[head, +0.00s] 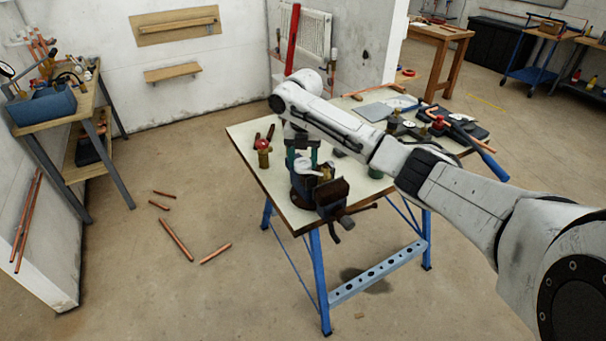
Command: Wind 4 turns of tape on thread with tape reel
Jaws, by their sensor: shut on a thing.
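My gripper (301,160) points down over the near left part of the workbench, just above the dark bench vise (331,196). It is shut on a small white round thing that looks like the tape reel (303,169). A small brass-coloured piece (326,173), perhaps the threaded fitting, shows just right of the reel at the vise. I cannot tell whether reel and thread touch. The thread itself and any tape on it are too small to make out.
The workbench (250,133) has blue legs. A brass valve with a red knob (263,152) stands left of my gripper. Tools and a blue-handled bender (484,158) crowd its right side. Copper pipe offcuts (176,240) lie on the floor at left.

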